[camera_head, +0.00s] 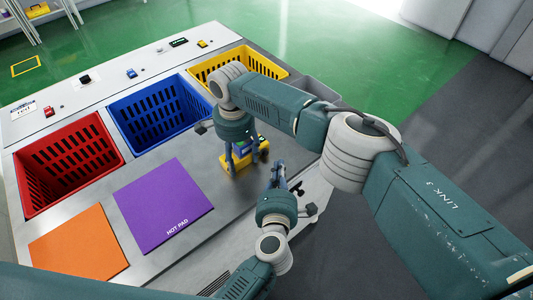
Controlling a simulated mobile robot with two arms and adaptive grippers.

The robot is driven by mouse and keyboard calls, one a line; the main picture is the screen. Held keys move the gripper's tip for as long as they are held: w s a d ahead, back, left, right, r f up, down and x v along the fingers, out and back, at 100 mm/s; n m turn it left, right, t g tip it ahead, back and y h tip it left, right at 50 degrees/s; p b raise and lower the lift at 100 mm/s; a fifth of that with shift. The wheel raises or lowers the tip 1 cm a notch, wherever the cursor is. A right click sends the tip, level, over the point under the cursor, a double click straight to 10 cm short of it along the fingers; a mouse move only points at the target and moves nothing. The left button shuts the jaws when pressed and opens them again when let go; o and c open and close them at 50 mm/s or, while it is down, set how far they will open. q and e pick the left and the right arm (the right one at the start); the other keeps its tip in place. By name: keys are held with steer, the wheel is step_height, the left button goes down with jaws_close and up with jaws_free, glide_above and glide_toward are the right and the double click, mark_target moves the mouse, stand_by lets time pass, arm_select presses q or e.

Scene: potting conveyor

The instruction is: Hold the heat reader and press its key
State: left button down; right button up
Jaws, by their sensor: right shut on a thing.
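The heat reader (233,168) is a yellow device with a blue and green part near its top. It is at the right of the grey worktop, below the yellow basket. My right gripper (241,168) comes down from above and is shut on it, with its fingers on either side. I cannot tell if the reader touches the worktop. The key cannot be made out. My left gripper (278,166) is just right of the reader, pointing up in the picture. Its fingers look close together with nothing between them, and a small gap separates it from the reader.
Red (70,165), blue (160,113) and yellow (222,66) baskets are set in a row along the worktop. A purple hot pad (163,205) and an orange pad (78,245) lie in front. A grey bin (318,92) stands behind my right arm. Small switches sit on the back ledge.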

arm_select(q)
steer(key=shift+s+d, duration=0.85)
steer(key=shift+d, duration=0.05)
arm_select(e)
steer(key=o, duration=1.3)
steer(key=shift+o, duration=0.2)
steer(key=shift+r, duration=0.1)
